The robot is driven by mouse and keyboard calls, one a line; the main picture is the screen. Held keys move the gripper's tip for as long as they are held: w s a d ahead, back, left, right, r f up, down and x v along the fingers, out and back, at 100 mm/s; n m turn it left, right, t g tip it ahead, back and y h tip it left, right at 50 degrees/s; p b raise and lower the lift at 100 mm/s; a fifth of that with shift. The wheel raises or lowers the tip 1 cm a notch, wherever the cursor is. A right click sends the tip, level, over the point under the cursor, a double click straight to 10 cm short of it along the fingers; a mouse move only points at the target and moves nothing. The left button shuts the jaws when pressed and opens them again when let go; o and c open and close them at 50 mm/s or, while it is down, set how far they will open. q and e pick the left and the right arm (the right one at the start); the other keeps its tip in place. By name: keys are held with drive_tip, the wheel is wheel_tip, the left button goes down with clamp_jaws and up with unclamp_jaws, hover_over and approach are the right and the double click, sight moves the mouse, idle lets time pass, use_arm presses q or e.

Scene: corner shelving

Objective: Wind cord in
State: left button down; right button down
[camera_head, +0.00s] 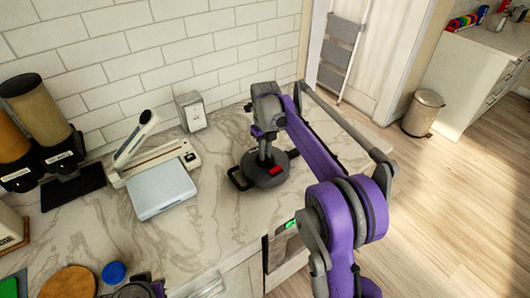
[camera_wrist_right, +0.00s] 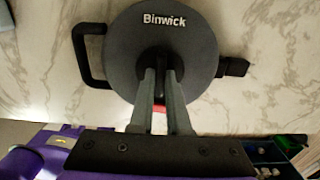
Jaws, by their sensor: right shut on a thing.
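A round dark grey cord reel (camera_head: 262,173) marked "Binwick" lies flat on the marble counter. It also shows in the right wrist view (camera_wrist_right: 200,45), with a black loop handle at its left and a dark fitting at its right. A small red part (camera_head: 275,170) sits on its near side. My right gripper (camera_head: 266,157) points down onto the reel from above. Its two fingers (camera_wrist_right: 160,72) are shut on the reel's raised middle part, which they mostly hide. A dark and purple part at the bottom edge may be my left gripper (camera_head: 137,291); its fingers are unclear. No cord is clearly visible.
A pale blue-lidded box (camera_head: 161,188) and a white long device (camera_head: 152,163) stand left of the reel. A grey-white box (camera_head: 190,111) is by the tiled wall. Dispensers (camera_head: 42,115) stand far left. The counter (camera_head: 225,205) is bare around the reel's near side.

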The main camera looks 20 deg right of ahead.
drive_tip(key=c, duration=0.9)
unclamp_jaws()
use_arm(q)
drive_tip(key=shift+w+r+p, duration=0.45)
drive_tip(key=shift+r+p, duration=0.05)
drive_tip(key=shift+r, duration=0.25)
use_arm(e)
wheel_tip(320, 180, up, 11)
drive_tip(key=shift+f, duration=0.1)
